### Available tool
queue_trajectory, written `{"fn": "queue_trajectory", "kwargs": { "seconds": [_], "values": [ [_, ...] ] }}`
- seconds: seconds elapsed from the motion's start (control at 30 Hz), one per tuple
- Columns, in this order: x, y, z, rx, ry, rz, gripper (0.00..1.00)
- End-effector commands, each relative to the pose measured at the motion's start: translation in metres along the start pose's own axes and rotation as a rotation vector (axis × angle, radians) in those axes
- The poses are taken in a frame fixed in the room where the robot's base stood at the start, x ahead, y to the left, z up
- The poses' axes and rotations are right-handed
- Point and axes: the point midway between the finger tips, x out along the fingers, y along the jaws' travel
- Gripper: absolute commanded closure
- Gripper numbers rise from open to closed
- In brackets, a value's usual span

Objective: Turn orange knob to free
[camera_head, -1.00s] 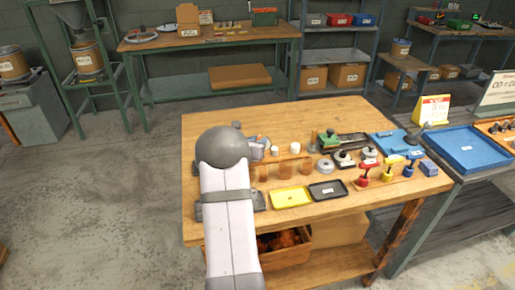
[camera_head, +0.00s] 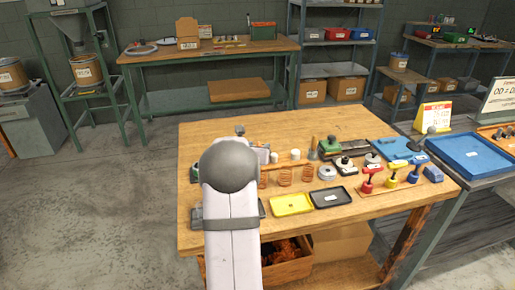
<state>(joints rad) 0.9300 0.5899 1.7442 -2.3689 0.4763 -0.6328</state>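I cannot make out an orange knob in this view. Part of a device (camera_head: 262,153) with light grey and bluish parts shows just right of my arm's large grey joint, and the rest of it is hidden behind my arm. A small dark grey rounded part (camera_head: 240,130) shows above the joint, and I cannot tell what it belongs to. My gripper is hidden behind my arm, so neither its fingers nor any contact can be seen.
A yellow tray (camera_head: 291,205) and a black tray (camera_head: 330,197) lie in front.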

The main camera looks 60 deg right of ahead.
Motion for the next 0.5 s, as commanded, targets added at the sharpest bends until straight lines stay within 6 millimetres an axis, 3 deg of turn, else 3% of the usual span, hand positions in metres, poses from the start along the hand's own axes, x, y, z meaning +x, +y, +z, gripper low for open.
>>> {"fn": "queue_trajectory", "kwargs": {
  "seconds": [0.27, 0.5],
  "values": [
    [-0.002, 0.000, -0.002, 0.001, 0.003, 0.000, 0.59],
    [-0.021, 0.000, -0.002, 0.001, 0.002, 0.001, 0.59]
  ]
}}
